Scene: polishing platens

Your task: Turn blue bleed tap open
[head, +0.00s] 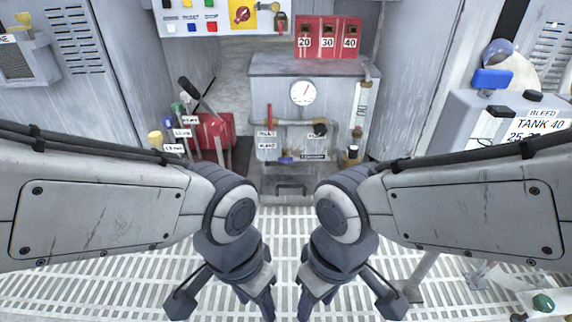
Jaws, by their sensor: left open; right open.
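I cannot tell from this view whether the tap is open or closed. A smaller blue piece (285,160) shows low on the front of the grey tank in the middle. My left gripper (256,299) is open at the bottom middle, over the grating and far from the blue handle. My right gripper (316,298) is open beside it, also apart from the handle. Both appear empty.
A grey tank (268,92) with a round gauge (303,93) stands ahead, with red boxes numbered 20, 30 and 40 (328,42) behind it. Levers (188,105) and a red tank (213,130) stand left. A button panel (190,28) hangs above. Grating (284,222) covers the floor.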

